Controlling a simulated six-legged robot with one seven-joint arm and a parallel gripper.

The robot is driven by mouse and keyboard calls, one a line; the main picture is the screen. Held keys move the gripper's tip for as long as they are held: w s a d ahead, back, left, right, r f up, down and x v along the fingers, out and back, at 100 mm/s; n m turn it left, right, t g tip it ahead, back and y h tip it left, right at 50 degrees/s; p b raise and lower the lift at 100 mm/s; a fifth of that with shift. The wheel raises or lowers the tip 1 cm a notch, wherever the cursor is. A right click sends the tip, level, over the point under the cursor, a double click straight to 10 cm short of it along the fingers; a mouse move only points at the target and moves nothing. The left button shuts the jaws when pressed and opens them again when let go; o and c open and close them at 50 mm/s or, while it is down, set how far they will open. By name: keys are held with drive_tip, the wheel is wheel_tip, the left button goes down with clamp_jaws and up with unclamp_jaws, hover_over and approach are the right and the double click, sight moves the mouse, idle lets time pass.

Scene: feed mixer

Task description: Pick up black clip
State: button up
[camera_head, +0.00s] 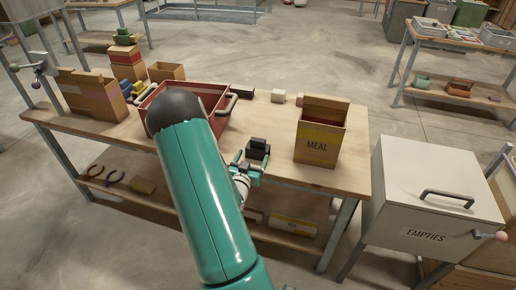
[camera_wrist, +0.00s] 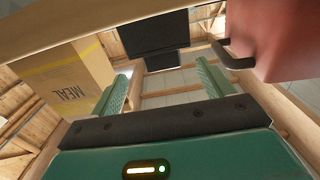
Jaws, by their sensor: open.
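The black clip (camera_head: 258,148) is a dark, blocky piece at the front part of the wooden workbench (camera_head: 364,150), between the red crate (camera_head: 222,112) and the MEAL box (camera_head: 318,148). In the wrist view the black clip (camera_wrist: 145,35) shows beyond my fingertips, roughly in line with the gap between them. My gripper (camera_head: 250,166) is teal and open, close to the clip on its near side. In the wrist view my gripper (camera_wrist: 162,80) has its fingers spread with nothing held between them. Whether a finger touches the clip I cannot tell.
The red crate also shows at right in the wrist view (camera_wrist: 272,40), and the MEAL box at left (camera_wrist: 68,78). A cabinet marked EMPTIES (camera_head: 425,190) stands at right. The bench between clip and MEAL box is clear.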

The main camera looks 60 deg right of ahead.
sight(257, 146)
drive_tip(key=d, duration=0.2)
drive_tip(key=w+d, duration=0.1)
drive_tip(key=d, duration=0.5)
drive_tip(key=shift+w+r, duration=0.15)
drive_tip(key=shift+w, duration=0.05)
drive_tip(key=shift+c, duration=0.2)
drive_tip(key=c, duration=1)
